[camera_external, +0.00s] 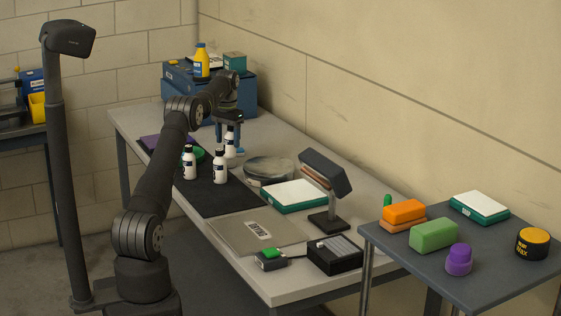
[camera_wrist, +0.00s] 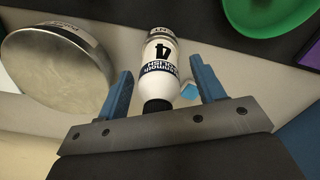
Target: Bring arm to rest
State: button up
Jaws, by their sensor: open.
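My gripper (camera_external: 229,138) is over the far part of the long table, pointing down, with its blue fingers apart. A white bottle with a dark label and black cap (camera_external: 230,149) stands upright below it. In the wrist view my gripper (camera_wrist: 161,68) is open, and the bottle (camera_wrist: 160,52) shows between the two fingers, with gaps on both sides. I cannot tell exactly how far above the bottle the fingers are. Two similar white bottles, one at the left (camera_external: 189,163) and one nearer (camera_external: 220,168), stand upright on the dark mat (camera_external: 215,200).
A green dish (camera_external: 197,155) lies behind the bottles; a round metal tin (camera_external: 268,168) stands right of them. A blue case (camera_external: 180,88) with a yellow bottle (camera_external: 201,62) sits behind my gripper. A lamp-like stand (camera_external: 325,175) rises at the table's right side.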

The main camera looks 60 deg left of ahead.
jog(key=shift+r, duration=1.15)
